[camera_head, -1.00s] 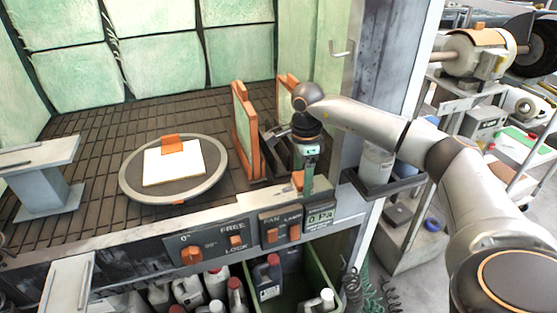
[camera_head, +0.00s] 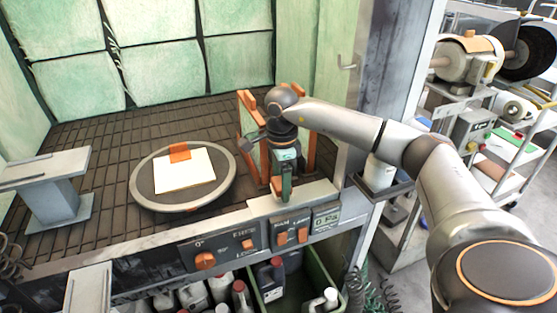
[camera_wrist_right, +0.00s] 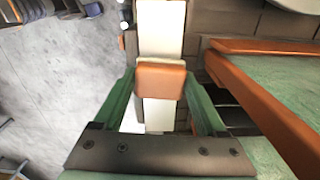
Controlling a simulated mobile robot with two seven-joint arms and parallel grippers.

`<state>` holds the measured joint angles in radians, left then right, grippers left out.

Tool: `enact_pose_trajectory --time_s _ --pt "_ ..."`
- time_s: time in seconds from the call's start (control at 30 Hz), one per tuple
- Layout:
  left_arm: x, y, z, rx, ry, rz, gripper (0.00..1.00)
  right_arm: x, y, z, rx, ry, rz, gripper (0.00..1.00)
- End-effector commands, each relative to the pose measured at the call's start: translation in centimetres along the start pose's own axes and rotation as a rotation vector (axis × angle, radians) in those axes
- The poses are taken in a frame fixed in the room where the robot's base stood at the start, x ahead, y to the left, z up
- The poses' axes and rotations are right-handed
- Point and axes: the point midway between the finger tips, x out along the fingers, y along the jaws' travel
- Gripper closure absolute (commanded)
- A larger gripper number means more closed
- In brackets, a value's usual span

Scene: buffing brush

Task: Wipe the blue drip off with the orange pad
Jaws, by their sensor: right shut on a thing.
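My right gripper (camera_head: 285,190) is over the booth's front ledge, pointing down. Its green fingers are shut on a small orange pad (camera_wrist_right: 161,80), which shows between them in the right wrist view. The pad is above or against the pale ledge strip (camera_wrist_right: 161,30); I cannot tell if it touches. A round grey turntable (camera_head: 226,190) stands to the left of the gripper and bears a white panel (camera_head: 185,176) with an orange piece (camera_head: 180,152) at its back edge. I cannot make out a blue drip in either view. My left gripper is out of view.
Orange-framed green filters (camera_head: 246,125) stand just behind and beside my right gripper. Control knobs (camera_head: 205,261) sit on the front panel below the ledge. Bottles (camera_head: 240,295) stand underneath. A grey pedestal (camera_head: 55,200) is at the left.

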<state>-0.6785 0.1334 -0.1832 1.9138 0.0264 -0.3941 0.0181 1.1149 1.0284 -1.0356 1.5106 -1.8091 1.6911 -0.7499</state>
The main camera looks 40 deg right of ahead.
Motion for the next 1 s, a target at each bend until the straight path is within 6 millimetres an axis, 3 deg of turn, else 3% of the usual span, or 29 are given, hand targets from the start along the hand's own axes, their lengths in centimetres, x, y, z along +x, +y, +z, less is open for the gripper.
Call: enact_pose_trajectory --time_s 0.3,0.5,1.0 --pt "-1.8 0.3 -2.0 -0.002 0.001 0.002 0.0 -3.3 0.2 0.0 0.004 0.001 0.0 0.78" --pt "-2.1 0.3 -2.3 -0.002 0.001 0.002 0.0 -4.9 0.3 -0.1 0.007 0.0 -0.003 0.78" --pt "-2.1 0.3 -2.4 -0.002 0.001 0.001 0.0 -5.3 0.4 -0.1 0.009 0.0 -0.001 0.78"
